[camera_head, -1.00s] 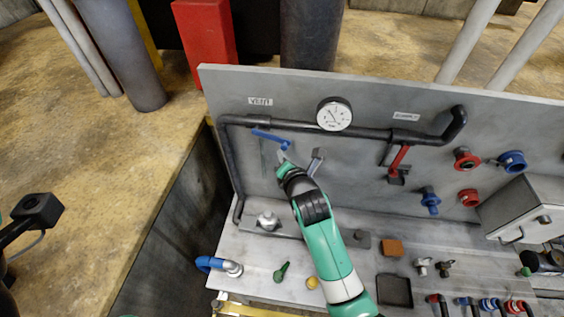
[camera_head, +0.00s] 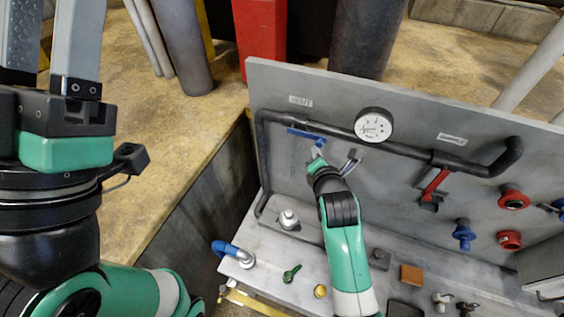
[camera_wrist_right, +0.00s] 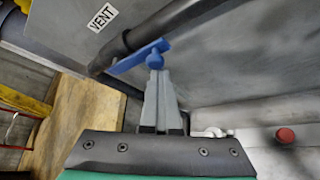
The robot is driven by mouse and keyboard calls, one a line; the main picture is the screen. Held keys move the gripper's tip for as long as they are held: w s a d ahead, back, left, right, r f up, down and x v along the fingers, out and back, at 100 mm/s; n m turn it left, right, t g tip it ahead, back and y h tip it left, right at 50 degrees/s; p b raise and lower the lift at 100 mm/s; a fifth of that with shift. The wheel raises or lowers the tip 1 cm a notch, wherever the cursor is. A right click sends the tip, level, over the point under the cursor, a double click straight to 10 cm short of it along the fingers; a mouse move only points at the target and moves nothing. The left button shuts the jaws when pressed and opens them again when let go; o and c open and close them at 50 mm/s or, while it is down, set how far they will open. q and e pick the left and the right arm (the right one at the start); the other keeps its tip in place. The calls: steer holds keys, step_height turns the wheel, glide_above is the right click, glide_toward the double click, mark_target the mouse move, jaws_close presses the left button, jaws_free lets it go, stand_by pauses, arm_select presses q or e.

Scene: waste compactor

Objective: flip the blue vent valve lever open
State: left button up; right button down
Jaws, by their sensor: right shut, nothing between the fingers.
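The blue lever (camera_head: 304,134) is on the grey panel (camera_head: 290,85), just below the black pipe and under the VENT label (camera_head: 300,101). It lies nearly along the pipe. In the right wrist view the lever (camera_wrist_right: 135,60) has a round blue hub near its right end. My right gripper (camera_head: 317,154) is shut and empty. Its fingertips (camera_wrist_right: 156,73) are right at the hub; I cannot tell whether they touch. My left gripper (camera_head: 50,40) is at the upper left, away from the panel, with its fingers apart and their tips cut off by the frame's top.
The black pipe (camera_head: 400,150) carries a round gauge (camera_head: 373,125) and a red lever (camera_head: 435,185). A grey fitting (camera_head: 351,160) stands just right of my right gripper. Red and blue knobs are further right. The shelf below holds a blue-handled tap (camera_head: 232,252) and small parts.

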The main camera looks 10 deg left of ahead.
steer(key=shift+r, duration=0.1)
step_height(320, 180, down, 4)
steer(key=b, duration=0.2)
steer(key=s+a+r+p, duration=0.1)
steer(key=s+r+p, duration=0.4)
steer(key=s, duration=0.4)
steer(key=shift+a, duration=0.3)
steer(key=shift+d+r, duration=0.1)
